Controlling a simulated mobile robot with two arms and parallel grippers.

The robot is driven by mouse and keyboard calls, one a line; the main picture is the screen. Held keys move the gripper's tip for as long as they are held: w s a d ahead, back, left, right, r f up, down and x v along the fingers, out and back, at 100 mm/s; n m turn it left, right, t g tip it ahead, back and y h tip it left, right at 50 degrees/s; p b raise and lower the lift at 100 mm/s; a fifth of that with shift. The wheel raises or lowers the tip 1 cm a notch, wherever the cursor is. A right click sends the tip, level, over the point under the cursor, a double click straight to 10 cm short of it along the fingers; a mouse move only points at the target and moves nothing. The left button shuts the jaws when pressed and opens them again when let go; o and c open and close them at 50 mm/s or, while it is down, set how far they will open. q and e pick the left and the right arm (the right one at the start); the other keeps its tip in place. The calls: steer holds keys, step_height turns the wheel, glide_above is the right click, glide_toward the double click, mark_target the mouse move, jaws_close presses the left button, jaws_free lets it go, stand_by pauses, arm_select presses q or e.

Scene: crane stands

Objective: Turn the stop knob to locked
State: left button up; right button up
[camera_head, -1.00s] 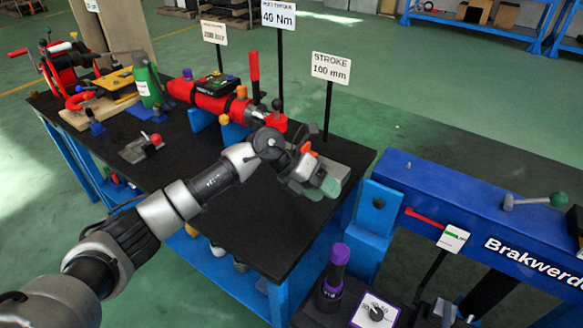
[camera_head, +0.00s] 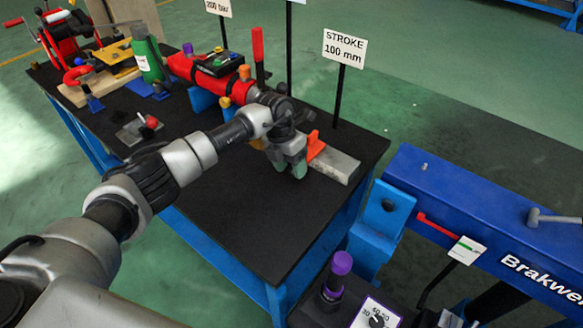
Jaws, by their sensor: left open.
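An orange stop piece (camera_head: 315,145) stands on a silver bar (camera_head: 337,164) near the right end of the black bench top, in front of the "STROKE 100 mm" sign (camera_head: 344,47). Which part is the stop knob, and its turn position, I cannot make out; my gripper and wrist may cover it. My left gripper (camera_head: 291,169) points down just left of the orange piece, its green-tipped fingers open and low over the bench. I see nothing held in it. Whether it touches anything I cannot tell. My right gripper is out of view.
A red cylinder unit (camera_head: 205,72) lies behind my wrist, with a red upright lever (camera_head: 258,45) beside it. A blue "Brakwerd" beam (camera_head: 470,195) stands at the right. A purple-topped part (camera_head: 341,264) is low in front. The bench's front middle is clear.

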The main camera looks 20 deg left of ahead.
arm_select(q)
steer(key=shift+s+d+f, duration=0.1)
steer(key=shift+d+f, duration=0.05)
steer(key=shift+f, duration=0.5)
steer(key=shift+c, duration=0.9)
steer(key=c, duration=0.7)
steer(key=shift+c, duration=0.2)
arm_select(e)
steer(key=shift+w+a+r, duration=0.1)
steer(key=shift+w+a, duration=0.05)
